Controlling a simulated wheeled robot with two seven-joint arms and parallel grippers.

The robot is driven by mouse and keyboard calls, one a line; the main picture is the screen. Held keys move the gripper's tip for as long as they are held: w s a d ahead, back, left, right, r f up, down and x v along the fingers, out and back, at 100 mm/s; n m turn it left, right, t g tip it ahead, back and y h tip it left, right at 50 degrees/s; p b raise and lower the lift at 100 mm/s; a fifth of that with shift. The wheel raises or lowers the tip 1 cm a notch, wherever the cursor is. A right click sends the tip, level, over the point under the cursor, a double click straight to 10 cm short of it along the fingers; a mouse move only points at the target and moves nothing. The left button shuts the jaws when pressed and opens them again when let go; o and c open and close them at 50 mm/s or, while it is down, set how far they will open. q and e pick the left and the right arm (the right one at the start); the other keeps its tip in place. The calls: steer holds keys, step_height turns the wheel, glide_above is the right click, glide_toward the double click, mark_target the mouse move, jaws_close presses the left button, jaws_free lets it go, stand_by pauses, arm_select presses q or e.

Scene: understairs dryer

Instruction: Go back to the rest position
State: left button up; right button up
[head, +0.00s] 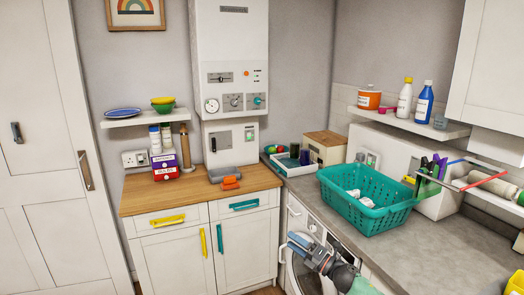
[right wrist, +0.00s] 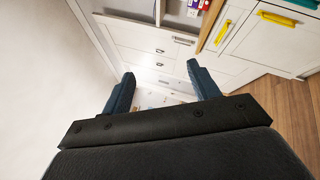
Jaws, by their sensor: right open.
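My right gripper (head: 296,246) is low in the head view, in front of the round door of the white washing machine or dryer (head: 308,222) under the grey worktop. Its two blue-grey fingers stand apart with nothing between them in the right wrist view (right wrist: 160,84). White drawers or cabinet fronts (right wrist: 150,45) lie beyond the fingers there. My left gripper is not in view.
A teal basket (head: 372,200) with white cloth stands on the grey worktop (head: 430,245). Bottles and an orange tub (head: 369,98) stand on the right shelf. A wooden-topped cabinet (head: 200,190) with yellow and teal handles is at the left. Wooden floor (right wrist: 270,115) shows in the wrist view.

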steer(key=s+d+f+m+h, duration=0.3)
steer(key=s+f+m+h, duration=0.3)
steer(key=f, duration=0.7)
steer(key=s+d+f+m+h, duration=0.2)
steer(key=s+f+m+h, duration=0.2)
steer(key=f+m, duration=0.65)
steer(key=s+d+f+m+h, duration=0.3)
steer(key=s+f+m+h, duration=0.25)
steer(key=f, duration=0.85)
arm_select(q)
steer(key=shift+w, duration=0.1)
arm_select(e)
steer(key=s+f+m+g, duration=0.3)
steer(key=s+f, duration=0.4)
steer(key=s, duration=0.5)
steer(key=s+f+m+g, duration=0.3)
steer(key=s+f, duration=0.4)
steer(key=s, duration=0.5)
steer(key=s+a+f+m+g, duration=0.1)
steer(key=s+f+m+g, duration=0.2)
steer(key=s, duration=1)
steer(key=shift+f+g, duration=1.1)
steer(key=shift+f, duration=1.4)
